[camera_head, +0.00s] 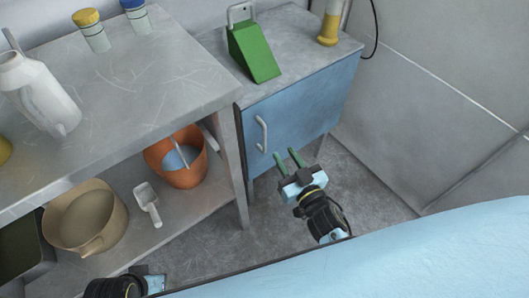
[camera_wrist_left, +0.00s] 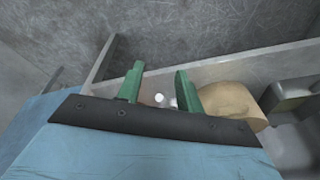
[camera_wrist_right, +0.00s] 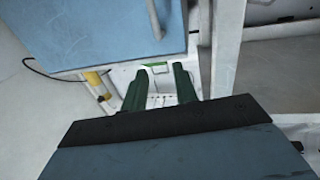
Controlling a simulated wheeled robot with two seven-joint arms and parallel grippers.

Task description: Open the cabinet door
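The cabinet (camera_head: 330,92) has a blue door (camera_head: 298,112) with a light vertical handle (camera_head: 262,133) near its left edge. The door looks shut. It also shows in the right wrist view (camera_wrist_right: 95,30), with the handle (camera_wrist_right: 153,18) at its right side. My right gripper (camera_head: 288,158) is open and empty, with green fingers pointing toward the door's lower part, below and right of the handle and apart from it. In the right wrist view its fingers (camera_wrist_right: 160,88) are spread. My left gripper (camera_wrist_left: 158,85) is open and empty; in the head view only part of its arm shows at the bottom left.
A grey table (camera_head: 150,85) with a lower shelf stands left of the cabinet, its leg near the door's handle side. An orange bucket (camera_head: 188,178), a tan pot (camera_head: 62,222) and a white scoop (camera_head: 147,200) are on the shelf. A green wedge (camera_head: 252,55) sits on the cabinet. Floor before the cabinet is clear.

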